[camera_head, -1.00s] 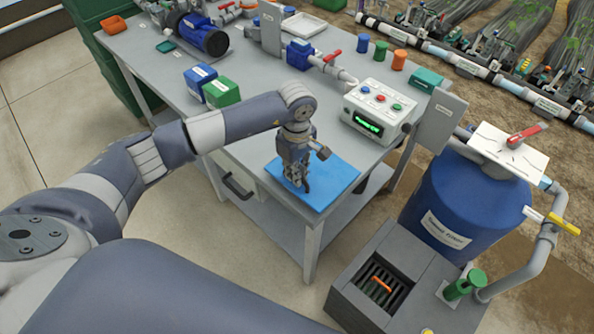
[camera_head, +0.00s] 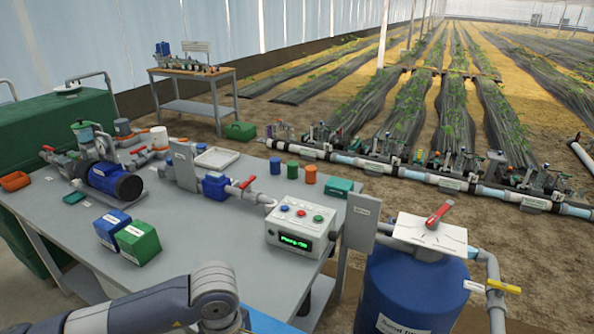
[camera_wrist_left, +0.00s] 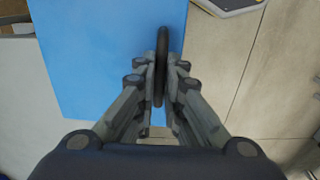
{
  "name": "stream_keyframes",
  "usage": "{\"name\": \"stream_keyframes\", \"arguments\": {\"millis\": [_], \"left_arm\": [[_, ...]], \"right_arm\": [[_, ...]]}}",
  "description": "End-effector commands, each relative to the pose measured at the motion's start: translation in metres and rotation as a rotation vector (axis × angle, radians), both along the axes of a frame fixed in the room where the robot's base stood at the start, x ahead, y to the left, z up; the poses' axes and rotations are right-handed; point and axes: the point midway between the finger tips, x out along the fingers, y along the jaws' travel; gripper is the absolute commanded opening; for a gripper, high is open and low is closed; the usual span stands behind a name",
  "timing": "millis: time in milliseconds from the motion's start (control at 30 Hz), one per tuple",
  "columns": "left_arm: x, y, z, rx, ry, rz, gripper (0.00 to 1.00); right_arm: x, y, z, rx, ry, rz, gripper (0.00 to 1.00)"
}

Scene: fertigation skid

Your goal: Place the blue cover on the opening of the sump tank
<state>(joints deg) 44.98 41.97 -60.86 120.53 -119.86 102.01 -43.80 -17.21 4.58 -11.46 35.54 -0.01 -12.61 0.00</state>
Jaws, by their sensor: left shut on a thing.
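The blue cover is a flat blue sheet (camera_wrist_left: 95,60) filling the left and middle of the left wrist view; only a sliver of it (camera_head: 262,322) shows at the bottom edge of the head view. My left gripper (camera_wrist_left: 160,75) is shut on a dark upright handle (camera_wrist_left: 161,45) that stands over the cover near its right edge. I cannot tell whether the cover is lifted off the table. The left gripper itself is below the head view, where only my arm shows. The sump tank and its opening are out of view now. My right gripper is not in view.
The grey table (camera_head: 215,225) holds a control box (camera_head: 300,227), blue and green boxes (camera_head: 138,242), a pump (camera_head: 112,180) and piping. Floor (camera_wrist_left: 270,70) shows beside the cover.

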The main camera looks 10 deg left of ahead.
Motion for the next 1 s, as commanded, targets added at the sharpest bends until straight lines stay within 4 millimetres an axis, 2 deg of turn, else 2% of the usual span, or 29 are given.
{"name": "stream_keyframes", "arguments": {"millis": [167,500,700,833,1000], "left_arm": [[0.002,0.004,0.015,-0.002,-0.008,-0.138,0.0],[-0.002,0.019,0.067,-0.001,-0.011,-0.736,0.0],[-0.009,0.027,0.091,0.0,-0.008,-1.033,0.0],[-0.012,0.03,0.1,0.0,-0.005,-1.149,0.0],[-0.015,0.031,0.104,-0.002,-0.001,-1.211,0.0]], "right_arm": [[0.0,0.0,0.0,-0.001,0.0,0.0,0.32],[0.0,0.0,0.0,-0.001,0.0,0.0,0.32],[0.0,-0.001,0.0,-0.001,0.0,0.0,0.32],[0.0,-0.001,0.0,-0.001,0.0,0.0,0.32],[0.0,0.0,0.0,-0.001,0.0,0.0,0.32]]}}
